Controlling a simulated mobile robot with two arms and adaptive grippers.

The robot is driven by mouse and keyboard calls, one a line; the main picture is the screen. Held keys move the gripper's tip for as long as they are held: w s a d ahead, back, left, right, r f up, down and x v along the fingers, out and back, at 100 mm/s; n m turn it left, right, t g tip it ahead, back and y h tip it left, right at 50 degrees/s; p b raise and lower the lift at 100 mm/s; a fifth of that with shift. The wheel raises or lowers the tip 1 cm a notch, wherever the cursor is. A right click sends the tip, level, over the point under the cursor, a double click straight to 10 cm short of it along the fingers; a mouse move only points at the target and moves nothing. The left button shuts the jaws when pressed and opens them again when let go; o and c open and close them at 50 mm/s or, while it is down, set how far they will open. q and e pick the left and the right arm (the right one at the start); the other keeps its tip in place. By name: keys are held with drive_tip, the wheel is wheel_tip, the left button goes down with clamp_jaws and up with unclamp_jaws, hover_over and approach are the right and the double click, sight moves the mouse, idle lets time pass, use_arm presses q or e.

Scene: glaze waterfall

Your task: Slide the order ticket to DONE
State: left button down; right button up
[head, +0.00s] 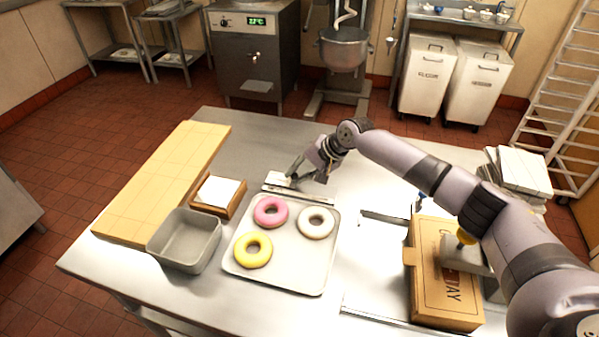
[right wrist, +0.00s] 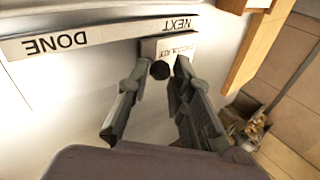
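The order ticket (right wrist: 180,46) is a small white card with a dark round knob (right wrist: 160,70). In the right wrist view it sits by the NEXT end of a pale rail (right wrist: 100,33); the DONE label is toward the other end. Lettering on the ticket seems to read CHOCOLATE, upside down. The rail also shows in the head view (head: 312,194), behind the donut tray. My right gripper (right wrist: 161,63) is open, with its fingers on either side of the knob; I cannot tell if they touch it. It shows in the head view (head: 292,174) over the rail. My left gripper is out of view.
A tray (head: 285,279) with pink, white and yellow donuts lies in front of the rail. A grey bin (head: 185,250), a wooden holder with a white card (head: 219,191) and a long board (head: 165,180) are left. A cardboard box (head: 447,290) is right.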

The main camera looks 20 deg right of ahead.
clamp_jaws()
idle(0.4)
drive_tip(key=shift+s+d+p, duration=0.25)
drive_tip(key=shift+d+p, duration=0.05)
drive_tip(key=shift+p, duration=0.05)
drive_tip(key=s+d+p, duration=0.1)
drive_tip(key=d, duration=0.1)
drive_tip(key=s+d+p, duration=0.1)
drive_tip(key=s+d, duration=0.1)
drive_tip(key=d, duration=0.1)
drive_tip(key=s+d+p, duration=0.2)
drive_tip(key=d, duration=0.1)
drive_tip(key=shift+s, duration=0.25)
drive_tip(key=shift+s+d, duration=0.2)
drive_tip(key=shift+d, duration=0.25)
drive_tip(key=shift+f, duration=0.1)
